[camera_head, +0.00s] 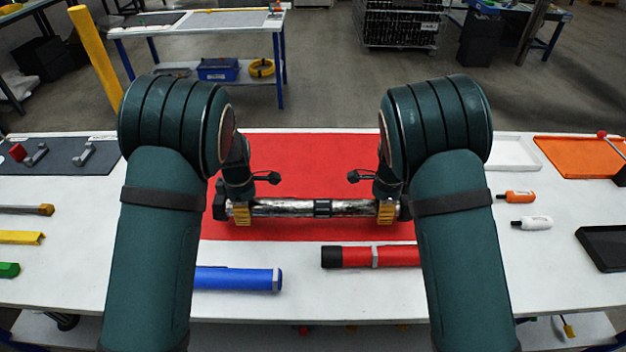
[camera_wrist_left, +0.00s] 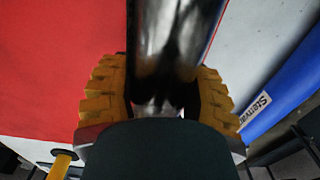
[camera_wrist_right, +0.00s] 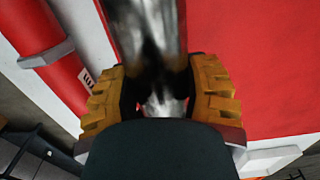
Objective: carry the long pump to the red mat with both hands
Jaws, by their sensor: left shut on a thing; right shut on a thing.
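The long pump (camera_head: 290,208) is a shiny metal tube with a dark band near its middle. It lies level across the red mat (camera_head: 310,160) in the head view, over the mat's front part. I cannot tell whether it touches the mat. My left gripper (camera_head: 241,212) is shut on its left end, and my right gripper (camera_head: 386,211) is shut on its right end. The pump also shows between the yellow fingers in the left wrist view (camera_wrist_left: 168,45) and in the right wrist view (camera_wrist_right: 150,35). My forearms hide parts of the mat's sides.
A blue tube (camera_head: 238,279) and a red tube (camera_head: 385,256) lie in front of the mat on the white table (camera_head: 300,300). An orange bottle (camera_head: 517,197) and a white bottle (camera_head: 532,223) are at the right. A dark tray (camera_head: 604,247) lies at the far right.

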